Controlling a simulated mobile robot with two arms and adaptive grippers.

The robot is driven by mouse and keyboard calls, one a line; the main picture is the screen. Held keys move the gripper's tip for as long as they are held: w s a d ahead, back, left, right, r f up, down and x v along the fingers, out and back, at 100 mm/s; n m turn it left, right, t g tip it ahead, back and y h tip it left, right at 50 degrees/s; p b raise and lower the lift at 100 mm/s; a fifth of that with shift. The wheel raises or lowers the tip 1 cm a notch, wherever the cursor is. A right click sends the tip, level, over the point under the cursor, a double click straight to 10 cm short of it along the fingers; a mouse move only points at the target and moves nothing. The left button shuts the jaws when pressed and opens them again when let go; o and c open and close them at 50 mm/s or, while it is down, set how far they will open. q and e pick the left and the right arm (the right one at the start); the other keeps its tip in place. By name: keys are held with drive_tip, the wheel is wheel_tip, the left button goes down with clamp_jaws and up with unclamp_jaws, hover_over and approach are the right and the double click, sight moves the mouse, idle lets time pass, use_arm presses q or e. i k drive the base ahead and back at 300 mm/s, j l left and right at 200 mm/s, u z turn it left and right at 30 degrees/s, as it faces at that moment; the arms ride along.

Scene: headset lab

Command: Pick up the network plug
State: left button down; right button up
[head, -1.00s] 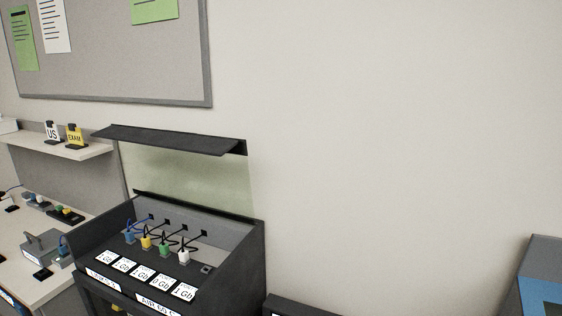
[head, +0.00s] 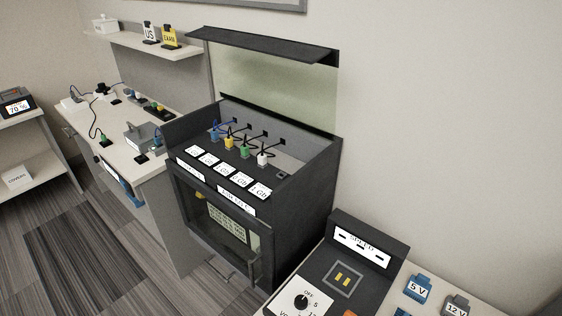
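Several plugs on dark cables stand in a row in the open top of a black cabinet (head: 312,215): a blue plug (head: 214,136), a yellow plug (head: 229,143), a green plug (head: 245,152) and a white plug (head: 262,159). I cannot tell which one the task calls the network plug. White label cards (head: 240,180) lie along the front edge, too small to read fully. A small dark socket (head: 282,175) sits right of the white plug. Neither of my grippers is in view.
A raised lid (head: 270,45) with a clear panel stands over the cabinet. A workbench (head: 85,125) with cables and small devices is at left. A bench with a dark dial panel (head: 318,284) is at lower right. Striped floor (head: 85,255) is open at lower left.

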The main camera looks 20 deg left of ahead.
sight(262, 158)
drive_tip(key=i+j+u, duration=0.1)
drive_tip(key=j+u, duration=0.25)
drive_tip(key=i+j+u, duration=0.2)
drive_tip(key=j+u, duration=0.2)
